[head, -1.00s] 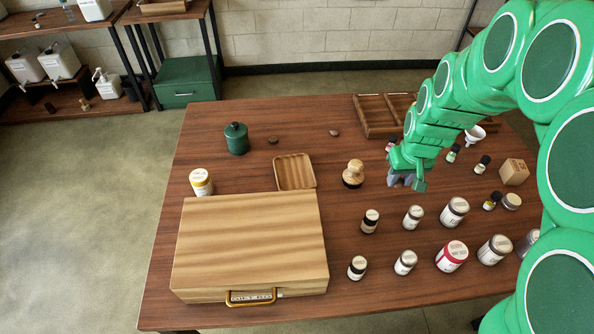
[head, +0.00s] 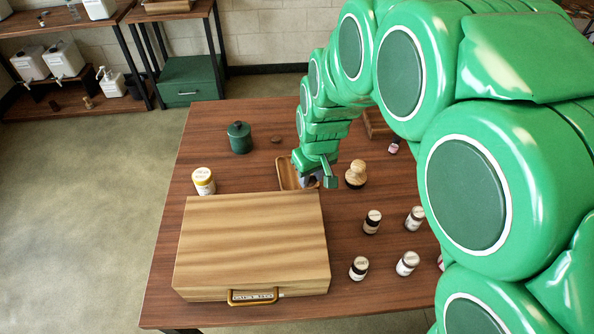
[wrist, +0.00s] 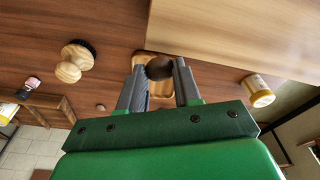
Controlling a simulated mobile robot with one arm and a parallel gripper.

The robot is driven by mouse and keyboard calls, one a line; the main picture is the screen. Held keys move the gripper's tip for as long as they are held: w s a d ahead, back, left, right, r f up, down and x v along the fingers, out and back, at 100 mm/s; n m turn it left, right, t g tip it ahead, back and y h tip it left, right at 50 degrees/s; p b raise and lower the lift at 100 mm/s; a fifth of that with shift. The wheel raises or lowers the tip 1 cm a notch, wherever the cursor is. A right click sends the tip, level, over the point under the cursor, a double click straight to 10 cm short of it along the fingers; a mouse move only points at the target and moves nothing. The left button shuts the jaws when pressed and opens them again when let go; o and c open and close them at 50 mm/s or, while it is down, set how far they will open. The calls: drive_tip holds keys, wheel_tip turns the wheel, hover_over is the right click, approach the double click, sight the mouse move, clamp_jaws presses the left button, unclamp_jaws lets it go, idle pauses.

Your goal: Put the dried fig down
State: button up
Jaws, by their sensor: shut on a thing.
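The dried fig (wrist: 159,67) is a dark brown round lump held between the two fingertips of my gripper (wrist: 159,75) in the wrist view. In the head view my gripper (head: 317,182) is over the right part of the small wooden tray (head: 284,172), and the fig cannot be made out there. The tray (wrist: 178,100) shows behind the fingers in the wrist view, partly covered by them. I cannot tell how high the fig is above it.
A large wooden case (head: 250,245) lies in front of the tray. A wooden-knobbed brush (head: 356,174) stands right of my gripper. Several bottles (head: 372,222) stand front right.

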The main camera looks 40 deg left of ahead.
drive_tip(key=shift+w+a+f, duration=0.15)
drive_tip(key=shift+a+f, duration=0.1)
drive_tip(key=shift+a, duration=0.25)
drive_tip(key=w+a+f, duration=0.2)
drive_tip(key=a+f, duration=0.1)
drive_tip(key=w+a+f, duration=0.2)
drive_tip(key=w+a, duration=0.1)
drive_tip(key=w+a+f, duration=0.2)
drive_tip(key=a+f, duration=0.1)
drive_tip(key=shift+w+a+f, duration=0.55)
drive_tip(key=shift+f, duration=1.7)
drive_tip(key=shift+f, duration=0.15)
drive_tip(key=o, duration=1)
